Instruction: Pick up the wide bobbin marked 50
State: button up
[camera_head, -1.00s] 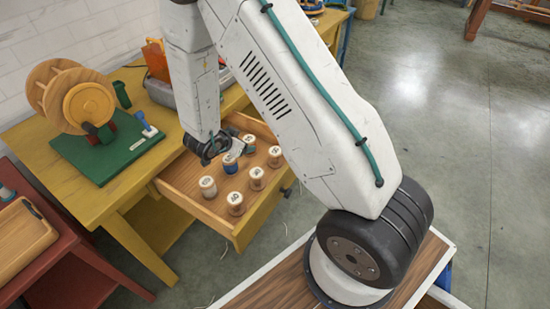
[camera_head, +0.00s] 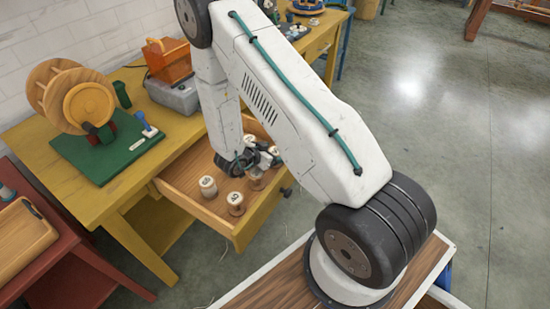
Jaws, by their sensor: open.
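Several pale wooden bobbins with small marks on their tops stand upright in an open yellow drawer (camera_head: 258,219). One bobbin (camera_head: 208,187) is at the left and another (camera_head: 236,204) is at the front; both are in clear view. The marks are too small to read, so I cannot tell which bobbin is marked 50. My gripper (camera_head: 265,160) is open, low over the right part of the drawer. It hides the bobbins behind it, and I cannot tell whether it touches any.
The drawer belongs to a yellow table (camera_head: 130,190). A red table (camera_head: 60,255) with a wooden tray (camera_head: 22,240) stands at the left.

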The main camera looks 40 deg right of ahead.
jog(key=c, duration=1.1)
jog(key=shift+o, duration=0.2)
